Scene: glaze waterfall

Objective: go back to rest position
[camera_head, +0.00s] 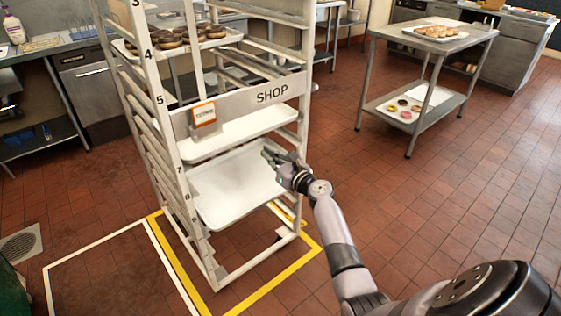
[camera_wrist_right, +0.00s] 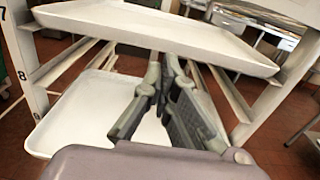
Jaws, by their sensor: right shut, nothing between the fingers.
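My right gripper (camera_head: 272,158) reaches in from the lower right of the head view to the front of the rack (camera_head: 160,140) marked SHOP. It is shut and empty. In the right wrist view the gripper (camera_wrist_right: 155,85) shows with its fingers together, above an empty white tray (camera_wrist_right: 75,118) and below another white tray (camera_wrist_right: 160,28). In the head view the lower tray (camera_head: 235,190) slopes, and the gripper is at its right edge; I cannot tell whether they touch. The upper tray (camera_head: 240,132) looks empty. My left gripper is not in view.
A higher tray (camera_head: 130,50) holds several chocolate donuts (camera_head: 190,36). Yellow floor tape (camera_head: 262,290) borders the rack's foot. A steel table (camera_head: 470,45) with trays stands at the back right. The tiled floor (camera_head: 450,175) between is clear.

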